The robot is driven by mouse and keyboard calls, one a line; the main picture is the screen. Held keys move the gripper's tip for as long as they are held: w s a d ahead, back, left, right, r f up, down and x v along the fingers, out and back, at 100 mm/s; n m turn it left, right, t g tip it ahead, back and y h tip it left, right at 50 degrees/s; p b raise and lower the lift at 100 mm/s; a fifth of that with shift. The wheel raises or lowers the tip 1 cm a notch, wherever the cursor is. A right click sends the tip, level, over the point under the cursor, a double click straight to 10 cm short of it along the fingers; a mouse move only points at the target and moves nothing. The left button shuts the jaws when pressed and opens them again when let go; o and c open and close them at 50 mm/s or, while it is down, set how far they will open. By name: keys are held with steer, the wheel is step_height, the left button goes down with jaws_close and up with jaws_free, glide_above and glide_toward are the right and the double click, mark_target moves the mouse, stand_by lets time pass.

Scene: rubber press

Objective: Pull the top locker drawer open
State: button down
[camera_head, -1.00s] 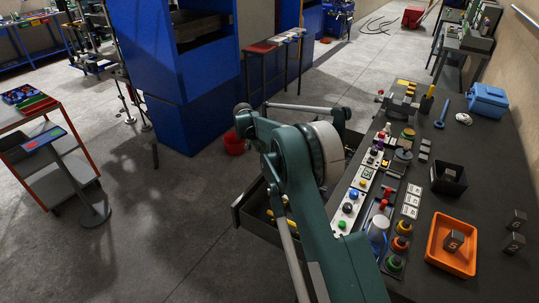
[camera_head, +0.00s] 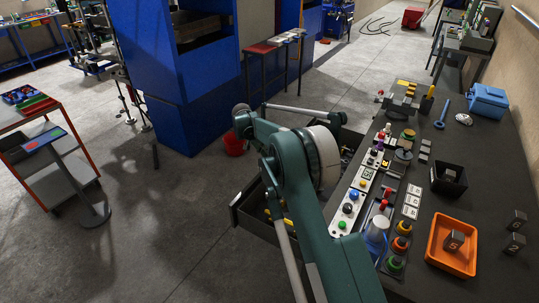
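A dark drawer (camera_head: 243,213) stands pulled out from the left side of the workbench, low beside my arm, with yellow-handled tools (camera_head: 286,222) inside. Part of another dark, open drawer-like box (camera_head: 351,139) shows behind my arm's joint, with small items in it. I cannot tell which of these is the top locker drawer, as my arm covers much of both. My green arm reaches over them from the bottom of the picture. My gripper is hidden behind or below the arm, so its hold on any handle does not show.
The workbench (camera_head: 485,170) at right carries buttons, an orange tray (camera_head: 435,254), a black bin (camera_head: 436,181) and a blue box (camera_head: 488,101). A red bucket (camera_head: 234,144) and a blue cabinet (camera_head: 190,100) stand beyond my arm. Floor to the left is clear up to a pedestal (camera_head: 97,213).

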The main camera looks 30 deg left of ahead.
steer(key=shift+a, duration=1.85)
steer(key=c, duration=2.5)
jaws_free()
steer(key=shift+v, duration=6)
